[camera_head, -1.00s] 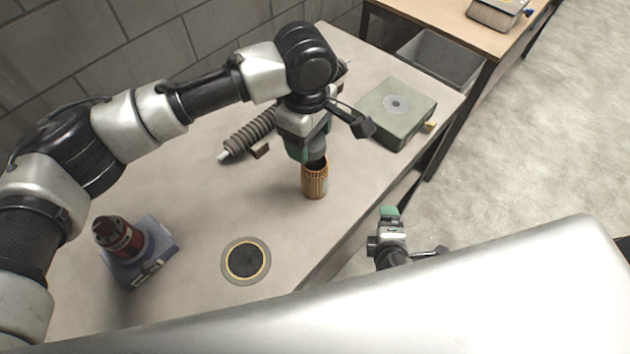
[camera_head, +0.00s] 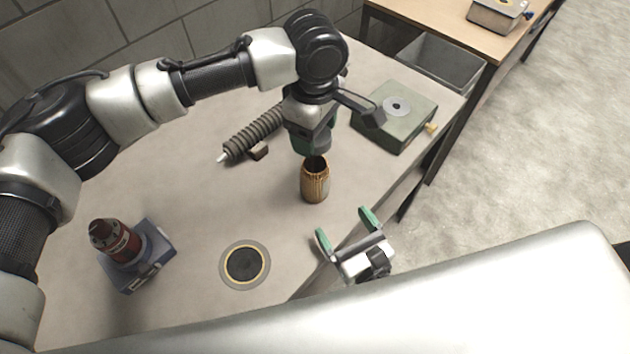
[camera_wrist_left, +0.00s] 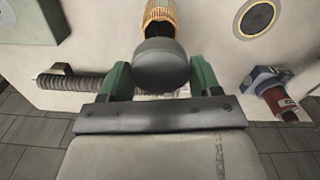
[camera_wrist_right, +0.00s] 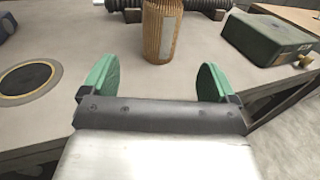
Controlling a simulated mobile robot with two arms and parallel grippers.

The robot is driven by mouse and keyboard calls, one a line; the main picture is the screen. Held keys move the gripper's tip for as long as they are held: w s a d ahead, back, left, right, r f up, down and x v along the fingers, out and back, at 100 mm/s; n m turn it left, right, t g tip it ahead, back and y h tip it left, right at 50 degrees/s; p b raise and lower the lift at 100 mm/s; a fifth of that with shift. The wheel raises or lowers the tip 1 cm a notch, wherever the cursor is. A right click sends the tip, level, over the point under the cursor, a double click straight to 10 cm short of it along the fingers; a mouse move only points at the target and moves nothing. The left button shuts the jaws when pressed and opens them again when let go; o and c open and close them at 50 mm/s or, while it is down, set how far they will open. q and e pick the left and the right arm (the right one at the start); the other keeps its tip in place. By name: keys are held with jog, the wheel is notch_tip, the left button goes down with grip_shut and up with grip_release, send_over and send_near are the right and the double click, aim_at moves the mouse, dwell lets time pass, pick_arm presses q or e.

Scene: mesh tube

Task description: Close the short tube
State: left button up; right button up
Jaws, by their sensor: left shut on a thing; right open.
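The short tube (camera_head: 315,184), an orange-brown mesh cylinder, stands upright on the table with its dark open mouth facing up. My left gripper (camera_head: 311,142) is over the tube, shut on a round dark grey cap (camera_wrist_left: 161,66). In the left wrist view the cap hangs beside the tube mouth (camera_wrist_left: 160,14), and a gap seems to show between them. In the head view the gripper mostly hides the cap. My right gripper (camera_head: 346,229) is open and empty at the table's front edge. In the right wrist view the tube (camera_wrist_right: 162,32) stands beyond its fingers, untouched.
A ribbed dark cylinder (camera_head: 254,133) lies behind the tube. A green-grey box (camera_head: 398,118) stands at the right. A black disc with a yellow ring (camera_head: 245,264) lies front left, near a red device on a blue-grey base (camera_head: 155,258). A grey bin (camera_head: 440,63) is behind right.

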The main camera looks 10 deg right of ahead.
jog(key=x, duration=1.2)
jog(key=shift+w, duration=0.1)
jog(key=c, duration=1.4)
pick_arm(q)
send_over(314, 159)
jog(key=s, duration=0.2)
jog(key=shift+a+f, duration=0.2)
jog(key=shift+f, duration=2.3)
jog(key=shift+f, duration=0.9)
jog(key=shift+f, duration=0.5)
